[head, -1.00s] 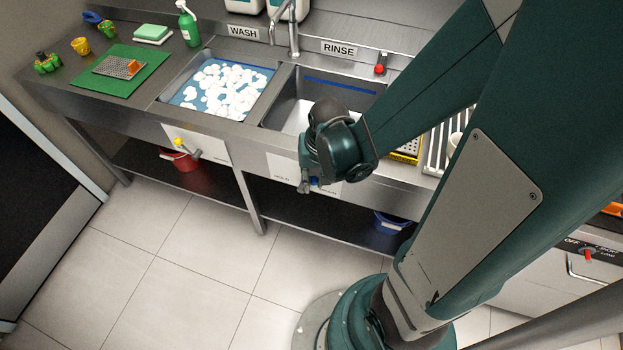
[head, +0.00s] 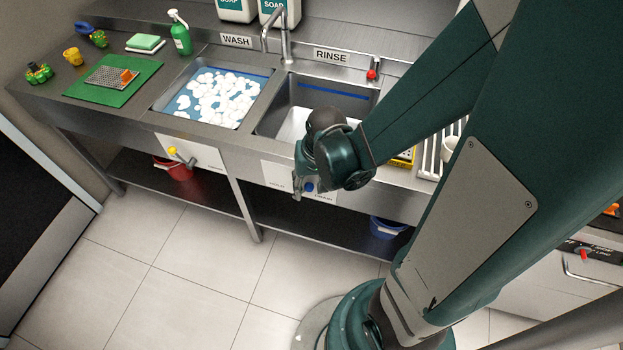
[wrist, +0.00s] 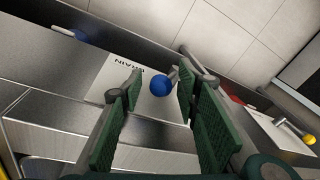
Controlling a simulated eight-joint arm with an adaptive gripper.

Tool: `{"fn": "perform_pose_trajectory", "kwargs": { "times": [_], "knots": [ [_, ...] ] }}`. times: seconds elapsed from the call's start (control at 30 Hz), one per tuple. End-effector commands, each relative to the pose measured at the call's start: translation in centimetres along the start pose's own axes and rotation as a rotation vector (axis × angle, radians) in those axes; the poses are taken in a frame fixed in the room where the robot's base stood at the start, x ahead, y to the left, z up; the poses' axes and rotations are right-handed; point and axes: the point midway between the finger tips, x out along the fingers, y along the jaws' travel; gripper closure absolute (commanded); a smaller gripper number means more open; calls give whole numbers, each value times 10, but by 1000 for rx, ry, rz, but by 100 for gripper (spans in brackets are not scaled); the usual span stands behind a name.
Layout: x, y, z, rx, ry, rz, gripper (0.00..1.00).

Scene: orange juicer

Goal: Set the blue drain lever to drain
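The blue drain lever shows as a round blue knob (wrist: 161,86) on a short metal shaft, in front of a pale panel (wrist: 112,78) with DRAIN printed on it, upside down in the wrist view. In the head view the blue knob (head: 309,187) is on the front of the counter below the rinse sink, near the HOLD and DRAIN lettering. My gripper (wrist: 158,95) is open, with its green-padded fingers on either side of the knob. Gaps show between the pads and the knob; I see no contact. In the head view my gripper (head: 299,186) partly covers the panel.
A yellow-knobbed lever (head: 173,151) is on the panel under the wash sink, to the left. A lower shelf (head: 275,217) runs below, holding a red bucket (head: 175,170) and a blue bucket (head: 385,227). The floor in front is clear.

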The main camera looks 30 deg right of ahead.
Motion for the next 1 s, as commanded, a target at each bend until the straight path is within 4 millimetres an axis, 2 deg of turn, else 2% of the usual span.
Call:
{"fn": "perform_pose_trajectory", "kwargs": {
  "times": [0.37,1.0],
  "knots": [
    [-12,0,0,0,0,0,67],
    [-53,0,0,0,0,0,67]
  ]
}}
